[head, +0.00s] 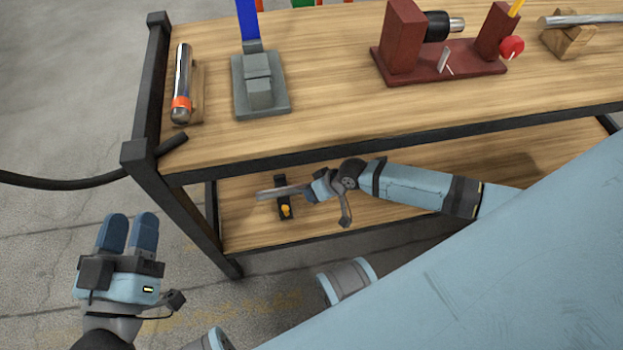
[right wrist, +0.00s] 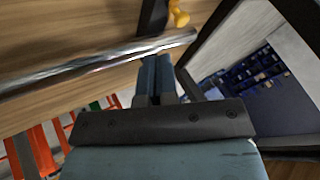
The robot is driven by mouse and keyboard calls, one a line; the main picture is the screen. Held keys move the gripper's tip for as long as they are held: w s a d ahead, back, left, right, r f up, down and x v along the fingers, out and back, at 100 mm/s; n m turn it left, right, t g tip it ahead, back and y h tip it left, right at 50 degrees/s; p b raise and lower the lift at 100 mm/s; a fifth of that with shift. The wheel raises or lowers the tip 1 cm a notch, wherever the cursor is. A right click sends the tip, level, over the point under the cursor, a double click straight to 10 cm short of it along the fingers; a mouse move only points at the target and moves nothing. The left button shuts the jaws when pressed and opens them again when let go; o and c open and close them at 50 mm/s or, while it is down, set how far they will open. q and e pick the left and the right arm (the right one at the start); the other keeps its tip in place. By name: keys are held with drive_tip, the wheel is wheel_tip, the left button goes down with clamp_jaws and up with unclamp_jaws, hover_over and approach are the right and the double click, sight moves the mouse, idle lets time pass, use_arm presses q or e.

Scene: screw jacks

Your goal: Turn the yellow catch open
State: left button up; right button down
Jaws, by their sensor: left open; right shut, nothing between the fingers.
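The yellow catch (head: 286,211) sits on a black mount (head: 281,184) on the lower shelf. It also shows at the top edge of the right wrist view (right wrist: 180,14). A shiny metal bar (head: 272,194) crosses in front of the mount. My right gripper (head: 314,188) is shut and empty at the right end of the bar, to the right of the catch. In the right wrist view its fingertips (right wrist: 156,62) lie close to the bar; whether they touch cannot be told. My left gripper (head: 130,220) is open and empty over the floor, left of the bench.
The upper bench top (head: 330,85) overhangs the lower shelf (head: 370,212). A black leg (head: 190,205) stands left of the catch. On top are a grey jack base (head: 260,92), a dark red fixture (head: 400,40) and an orange-banded cylinder (head: 181,85).

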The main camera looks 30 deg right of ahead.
use_arm(q)
wheel_tip(320, 180, down, 7)
drive_tip(key=g+b, duration=0.2)
drive_tip(key=b, duration=0.2)
drive_tip(key=shift+d+m+g, duration=0.2)
drive_tip(key=shift+m+g, duration=0.2)
use_arm(e)
hover_over(296, 213)
drive_tip(key=f, duration=0.7)
drive_tip(key=shift+w+a+f, duration=0.15)
drive_tip(key=shift+a+f, duration=0.05)
use_arm(q)
drive_tip(key=shift+a+r, duration=0.1)
drive_tip(key=shift+r, duration=0.05)
use_arm(e)
drive_tip(key=shift+d, duration=0.15)
